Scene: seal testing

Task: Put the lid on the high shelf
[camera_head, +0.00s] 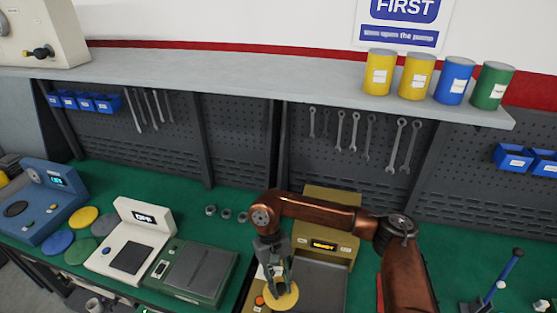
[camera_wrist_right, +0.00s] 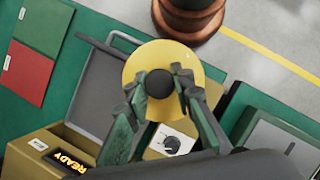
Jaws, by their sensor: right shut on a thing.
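A yellow round lid (camera_head: 281,298) with a dark knob is held by my right gripper (camera_head: 274,268), in front of the tan machine whose display reads READY. In the right wrist view the yellow lid (camera_wrist_right: 146,62) fills the middle, and the fingers of my right gripper (camera_wrist_right: 160,84) are shut around its dark knob. The high shelf (camera_head: 210,73) runs across the back above the pegboard. My left gripper does not show in the head view.
Several coloured cans (camera_head: 417,77) stand at the shelf's right end; a cream machine (camera_head: 40,35) stands at its left end. The shelf's middle is clear.

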